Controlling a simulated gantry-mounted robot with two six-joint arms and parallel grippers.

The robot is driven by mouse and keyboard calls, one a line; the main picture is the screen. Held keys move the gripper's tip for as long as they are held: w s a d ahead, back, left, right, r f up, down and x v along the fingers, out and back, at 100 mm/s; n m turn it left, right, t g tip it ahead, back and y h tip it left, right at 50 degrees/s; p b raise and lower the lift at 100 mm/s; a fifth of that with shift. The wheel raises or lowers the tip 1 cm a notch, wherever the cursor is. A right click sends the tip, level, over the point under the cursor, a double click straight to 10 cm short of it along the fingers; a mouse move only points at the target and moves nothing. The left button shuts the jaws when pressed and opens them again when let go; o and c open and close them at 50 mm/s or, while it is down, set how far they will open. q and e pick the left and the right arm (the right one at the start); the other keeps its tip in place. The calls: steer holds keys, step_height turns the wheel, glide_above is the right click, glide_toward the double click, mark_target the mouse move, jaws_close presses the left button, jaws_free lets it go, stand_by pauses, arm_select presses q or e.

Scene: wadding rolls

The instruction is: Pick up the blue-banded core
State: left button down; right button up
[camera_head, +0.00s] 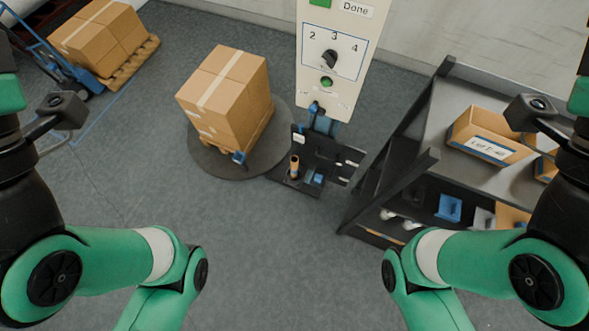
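I cannot make out a core with a clear blue band. A small brown cylinder (294,167) stands upright on the dark base plate of the machine, near the middle of the view. It may be a core, but it is too small to read any band colour. White rounded ends (388,214) show on the lower level of the rack and may be rolls or cores; no blue band is visible on them. My two green arms come in from the left and right and leave at the bottom edge. Neither gripper shows.
A control panel (333,50) with a dial rises above the machine. Stacked boxes (228,95) stand on a round dark turntable (208,165). A grey rack (437,125) at right holds an open carton (492,133) and a blue bin (448,207). The floor below the machine is clear.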

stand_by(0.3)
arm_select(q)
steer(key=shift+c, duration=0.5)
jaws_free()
